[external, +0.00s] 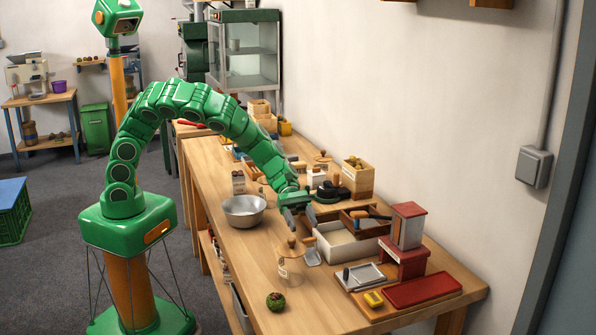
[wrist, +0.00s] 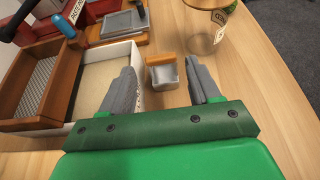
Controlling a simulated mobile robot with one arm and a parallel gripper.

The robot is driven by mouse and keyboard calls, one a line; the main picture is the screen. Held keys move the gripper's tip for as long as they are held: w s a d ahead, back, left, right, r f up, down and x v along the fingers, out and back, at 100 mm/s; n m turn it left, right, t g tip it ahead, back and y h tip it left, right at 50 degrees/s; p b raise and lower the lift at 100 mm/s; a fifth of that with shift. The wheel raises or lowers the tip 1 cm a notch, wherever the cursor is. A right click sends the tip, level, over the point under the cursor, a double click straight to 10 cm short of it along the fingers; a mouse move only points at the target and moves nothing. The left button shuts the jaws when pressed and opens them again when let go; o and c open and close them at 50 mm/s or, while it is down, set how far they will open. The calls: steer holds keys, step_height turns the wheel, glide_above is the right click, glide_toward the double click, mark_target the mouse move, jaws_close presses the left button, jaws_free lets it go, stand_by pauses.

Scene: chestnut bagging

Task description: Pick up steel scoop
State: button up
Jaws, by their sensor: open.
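The steel scoop (wrist: 165,78) lies on the wooden table just outside the white bin (wrist: 118,56), a short wooden handle at its far end in the wrist view. In the external view the scoop (external: 313,258) is small, in front of my gripper (external: 300,222). In the wrist view my gripper (wrist: 162,80) is open, one grey finger on each side of the scoop. The left finger overlaps the bin's near wall in the picture. No contact with the scoop shows, and the gap in height is hard to judge.
A steel bowl (external: 244,210) stands left of my gripper. A clear jar with a wooden lid (external: 290,262) stands close to the scoop. A wooden sieve (wrist: 42,85) rests at the bin. A tray (wrist: 120,24) lies beyond.

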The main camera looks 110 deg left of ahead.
mark_target(310, 239)
steer(key=x, duration=0.3)
steer(key=shift+f, duration=0.1)
steer(key=shift+w+d+f, duration=0.2)
steer(key=shift+w+d, duration=0.2)
steer(key=shift+w, duration=0.05)
jaws_close()
